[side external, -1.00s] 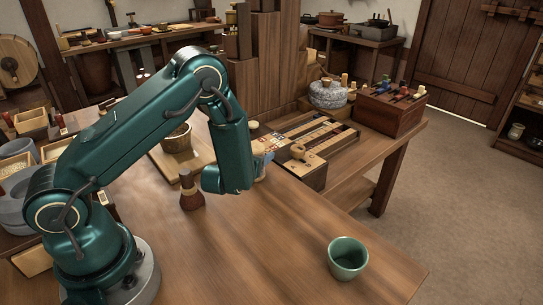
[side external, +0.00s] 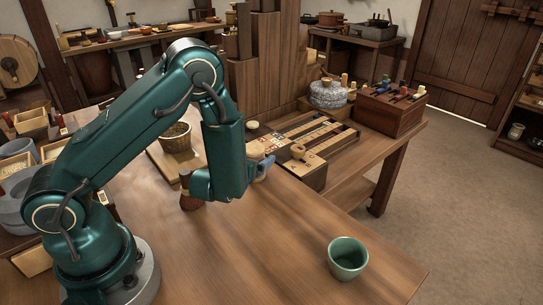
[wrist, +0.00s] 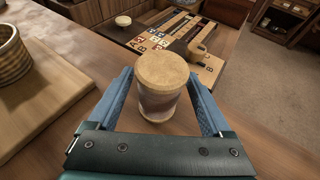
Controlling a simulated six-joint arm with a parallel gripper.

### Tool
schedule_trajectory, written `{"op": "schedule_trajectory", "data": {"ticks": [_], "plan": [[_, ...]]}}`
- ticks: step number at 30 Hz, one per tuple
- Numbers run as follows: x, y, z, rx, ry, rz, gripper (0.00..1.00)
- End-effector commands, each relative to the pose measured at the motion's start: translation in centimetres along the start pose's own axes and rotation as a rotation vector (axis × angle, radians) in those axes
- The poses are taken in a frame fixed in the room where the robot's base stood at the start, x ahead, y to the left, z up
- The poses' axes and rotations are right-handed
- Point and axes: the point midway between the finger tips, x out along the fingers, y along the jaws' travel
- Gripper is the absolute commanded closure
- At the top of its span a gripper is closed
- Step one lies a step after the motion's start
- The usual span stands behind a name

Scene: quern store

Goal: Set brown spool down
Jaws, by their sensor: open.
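The brown spool (wrist: 160,95) shows in the wrist view as an upright cylinder with a tan, cork-like top and a darker brown body. It stands between the two blue fingers of my gripper (wrist: 161,78), which are open on either side of it. A gap shows beside the right finger; contact at the left finger is hard to tell. The spool appears to be at the wooden table (side external: 290,225), but its base is partly hidden. In the side view my arm hides most of the spool.
A woven basket (side external: 176,138) stands on a board at the left. Behind the spool are a small round corked piece (wrist: 123,21) and a lettered tile tray (wrist: 155,42). A green cup (side external: 347,258) stands near the front edge. The table's front middle is clear.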

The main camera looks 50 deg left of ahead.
Motion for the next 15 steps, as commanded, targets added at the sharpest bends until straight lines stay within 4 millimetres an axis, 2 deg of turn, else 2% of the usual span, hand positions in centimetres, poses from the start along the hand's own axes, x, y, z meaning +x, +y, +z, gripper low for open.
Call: {"op": "schedule_trajectory", "data": {"ticks": [3,6,9,15], "plan": [[-2.9,-0.2,0.0,0.005,0.0,-0.009,0.16],[-4.7,-0.3,0.0,0.003,0.0,-0.008,0.16],[-6.2,-0.2,0.0,0.002,-0.001,-0.008,0.16],[-8.1,-0.1,0.0,0.0,-0.001,-0.005,0.16]]}}
